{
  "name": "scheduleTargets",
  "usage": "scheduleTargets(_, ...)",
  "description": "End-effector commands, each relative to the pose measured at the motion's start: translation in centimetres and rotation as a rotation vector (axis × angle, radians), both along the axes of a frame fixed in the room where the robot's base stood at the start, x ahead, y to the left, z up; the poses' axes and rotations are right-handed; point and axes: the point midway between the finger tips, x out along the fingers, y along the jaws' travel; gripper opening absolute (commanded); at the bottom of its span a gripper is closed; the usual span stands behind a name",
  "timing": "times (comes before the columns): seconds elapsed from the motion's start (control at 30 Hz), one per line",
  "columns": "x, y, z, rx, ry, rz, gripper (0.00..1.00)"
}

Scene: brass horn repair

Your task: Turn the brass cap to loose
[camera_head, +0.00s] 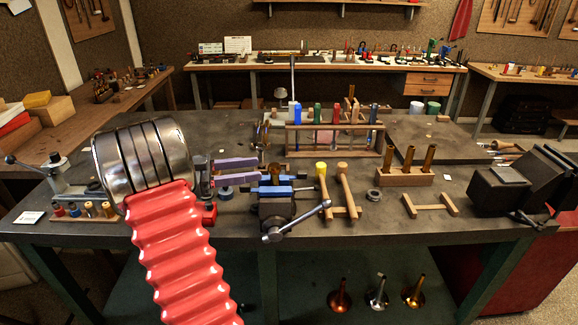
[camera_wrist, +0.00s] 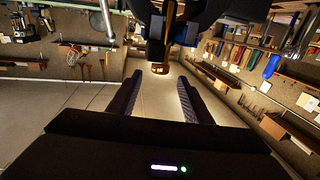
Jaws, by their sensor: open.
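The brass cap (camera_wrist: 160,69) shows in the wrist view, at the lower end of a brass tube in front of dark and blue vise parts. My gripper (camera_wrist: 159,78) is open, with one finger on each side of the cap's line and visible gaps to both. I cannot tell how deep the cap sits between the fingertips. In the head view my gripper (camera_head: 260,168) has purple fingers reaching right towards the vise (camera_head: 276,207) with blue jaws. The cap is too small to make out clearly there. Its turned position cannot be told.
A wooden rack (camera_head: 335,143) with coloured-handled tools stands behind the vise. A wooden stand (camera_head: 342,195) is close on its right, and a block with brass tubes (camera_head: 405,176) farther right. The vise handle (camera_head: 298,222) sticks out in front.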

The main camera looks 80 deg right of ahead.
Motion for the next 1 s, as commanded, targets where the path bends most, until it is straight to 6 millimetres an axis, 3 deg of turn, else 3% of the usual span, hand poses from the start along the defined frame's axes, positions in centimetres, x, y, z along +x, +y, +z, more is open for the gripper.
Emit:
scheduleTargets(0.6,-8.7,-3.7,0.0,0.000,-0.001,-0.003,0.45)
scheduleTargets(0.8,-10.1,-4.4,0.0,0.000,-0.001,-0.001,0.45)
scheduleTargets(1.0,-10.3,-4.5,0.0,0.000,-0.001,0.000,0.45)
